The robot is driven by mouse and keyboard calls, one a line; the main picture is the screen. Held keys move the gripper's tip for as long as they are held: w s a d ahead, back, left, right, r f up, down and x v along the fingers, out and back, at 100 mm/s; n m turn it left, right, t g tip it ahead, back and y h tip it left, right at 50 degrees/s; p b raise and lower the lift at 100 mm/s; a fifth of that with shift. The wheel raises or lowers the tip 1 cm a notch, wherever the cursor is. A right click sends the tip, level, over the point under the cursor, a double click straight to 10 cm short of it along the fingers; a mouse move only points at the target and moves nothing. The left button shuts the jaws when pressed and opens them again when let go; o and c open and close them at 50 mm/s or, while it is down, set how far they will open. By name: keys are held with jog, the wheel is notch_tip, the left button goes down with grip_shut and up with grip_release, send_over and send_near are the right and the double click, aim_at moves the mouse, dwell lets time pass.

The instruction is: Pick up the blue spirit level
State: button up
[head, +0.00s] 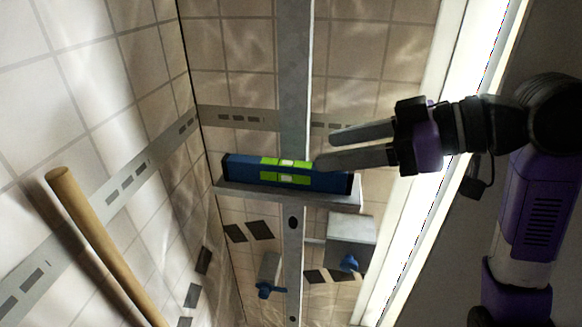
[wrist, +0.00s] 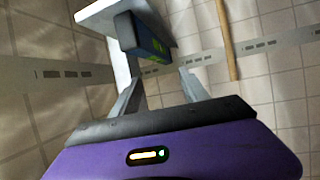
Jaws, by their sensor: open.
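The blue spirit level (head: 235,171) has green windows at its middle and lies lengthwise on a narrow grey shelf (head: 345,201) in the head view. My gripper (head: 325,148) is open, with its two grey fingers pointing left at the level's right half. In the head view the lower fingertip overlaps the level's top edge. I cannot tell whether it touches. In the wrist view the level (wrist: 137,42) is seen nearly end-on beyond the fingertips, against the pale shelf (wrist: 100,12). My gripper (wrist: 160,80) has nothing between its fingers there.
A grey upright post (head: 295,60) runs behind the level. Below the shelf are a grey box (head: 350,240) and blue-handled fittings (head: 268,288). A wooden pole (head: 100,240) leans at the left. A bright white strip (head: 420,190) stands to the right. Tiled walls surround the space.

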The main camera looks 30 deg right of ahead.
aim_at(288, 163)
jog(key=shift+a+f, duration=0.1)
jog(key=shift+f, duration=0.2)
jog(key=shift+w+a+f, duration=0.15)
jog(key=shift+f, duration=0.05)
jog(key=shift+w+d+f+p+x, duration=0.15)
jog(key=shift+p+x, duration=0.1)
jog(key=shift+x, duration=0.9)
jog(key=shift+d+p+x, duration=0.1)
jog(key=shift+p+x, duration=0.15)
jog(key=shift+x, duration=0.9)
jog(key=shift+w+d+f+p+x, duration=0.15)
jog(key=shift+p+x, duration=0.1)
jog(key=shift+x, duration=0.9)
jog(key=shift+s, duration=0.1)
jog(key=shift+r, duration=0.1)
grip_shut()
